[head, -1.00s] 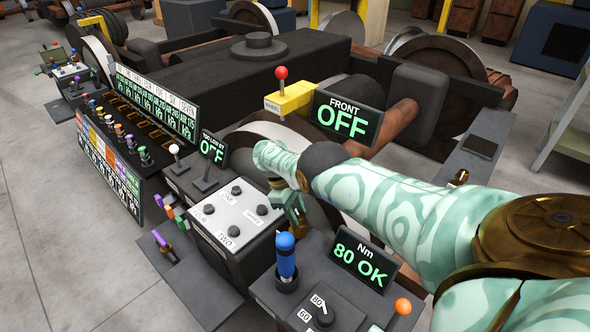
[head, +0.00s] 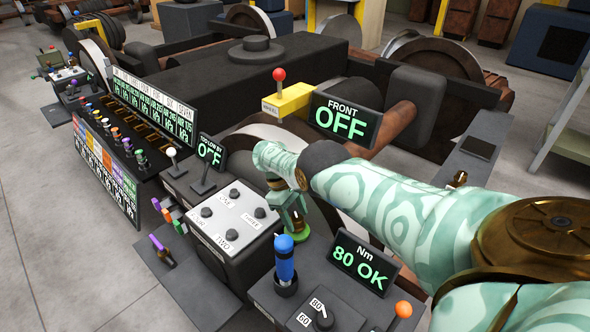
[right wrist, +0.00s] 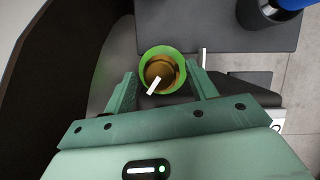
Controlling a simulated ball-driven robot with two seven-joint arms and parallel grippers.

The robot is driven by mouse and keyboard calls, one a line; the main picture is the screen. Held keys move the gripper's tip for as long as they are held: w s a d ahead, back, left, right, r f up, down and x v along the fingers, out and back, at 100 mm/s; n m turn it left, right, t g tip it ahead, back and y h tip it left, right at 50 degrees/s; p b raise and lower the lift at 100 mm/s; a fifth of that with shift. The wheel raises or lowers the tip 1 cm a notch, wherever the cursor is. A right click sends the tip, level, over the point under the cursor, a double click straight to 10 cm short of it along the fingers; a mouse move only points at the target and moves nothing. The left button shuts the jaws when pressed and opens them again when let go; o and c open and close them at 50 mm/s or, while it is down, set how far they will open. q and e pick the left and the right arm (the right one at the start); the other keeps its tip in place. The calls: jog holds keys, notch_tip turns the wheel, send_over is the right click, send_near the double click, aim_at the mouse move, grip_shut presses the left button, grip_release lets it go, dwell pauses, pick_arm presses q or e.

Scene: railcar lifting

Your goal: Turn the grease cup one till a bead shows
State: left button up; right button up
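In the right wrist view a round brass grease cup (right wrist: 161,70) with a white pointer mark sits inside a bright green ring (right wrist: 146,55). My right gripper (right wrist: 162,70) has one finger on each side of it. The fingers look apart, with green showing between them and the brass. In the head view my right gripper (head: 292,215) points down beside the white knob panel, and the green ring (head: 301,237) shows under it. The gripper partly hides the cup there, and I cannot read a number on it. I cannot make out a separate bead. My left gripper is out of view.
The white panel (head: 233,215) with several black knobs stands left of the gripper. A blue-handled tool (head: 285,260) stands upright in front, near the "80 OK" display (head: 362,263). The "FRONT OFF" display (head: 345,118) and wheel (head: 265,135) stand behind.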

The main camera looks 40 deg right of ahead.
jog(key=shift+r, duration=0.1)
jog(key=b+v, duration=0.1)
jog(key=v, duration=1.5)
